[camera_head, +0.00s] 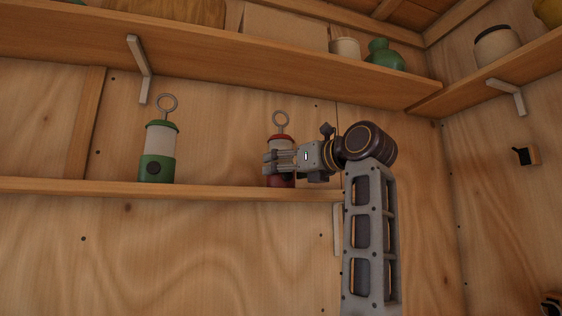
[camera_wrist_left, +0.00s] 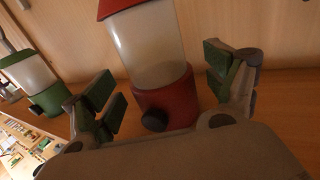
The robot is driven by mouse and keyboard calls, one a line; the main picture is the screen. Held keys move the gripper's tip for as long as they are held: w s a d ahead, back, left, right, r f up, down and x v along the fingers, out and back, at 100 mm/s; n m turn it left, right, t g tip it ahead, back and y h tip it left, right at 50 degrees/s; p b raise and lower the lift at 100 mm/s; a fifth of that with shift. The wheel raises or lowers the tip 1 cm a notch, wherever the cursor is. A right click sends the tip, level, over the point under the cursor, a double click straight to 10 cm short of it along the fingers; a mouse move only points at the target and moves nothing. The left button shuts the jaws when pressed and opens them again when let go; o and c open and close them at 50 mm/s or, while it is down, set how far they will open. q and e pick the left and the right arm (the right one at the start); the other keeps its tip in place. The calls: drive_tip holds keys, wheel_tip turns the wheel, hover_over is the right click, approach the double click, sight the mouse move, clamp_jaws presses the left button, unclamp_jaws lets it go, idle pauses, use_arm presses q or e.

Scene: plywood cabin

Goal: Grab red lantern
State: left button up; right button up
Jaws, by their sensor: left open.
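The red lantern (camera_head: 281,138) stands upright on the lower wooden shelf, with a ring handle on top. My left gripper (camera_head: 272,162) is level with its body and covers part of it in the head view. In the left wrist view, the red lantern (camera_wrist_left: 177,103) shows its red top, pale glass and red base with a dark knob. There the open fingers of my left gripper (camera_wrist_left: 163,80) lie on either side of it, with gaps visible. I cannot tell how deep the lantern sits between them. My right gripper is in neither view.
A green lantern (camera_head: 157,155) stands left on the same lower shelf (camera_head: 220,190), with clear space between the lanterns. An upper shelf (camera_head: 240,50) with a bracket (camera_head: 139,68) overhangs them, holding a green jar (camera_head: 384,56) and a pale pot (camera_head: 345,48).

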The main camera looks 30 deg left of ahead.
use_arm(q)
drive_tip(key=shift+x, duration=1.05)
drive_tip(key=shift+d, duration=0.1)
drive_tip(key=shift+c, duration=0.3)
drive_tip(key=c, duration=1.2)
drive_tip(key=shift+c, duration=0.2)
drive_tip(key=shift+s+r, duration=0.1)
drive_tip(key=shift+r, duration=0.15)
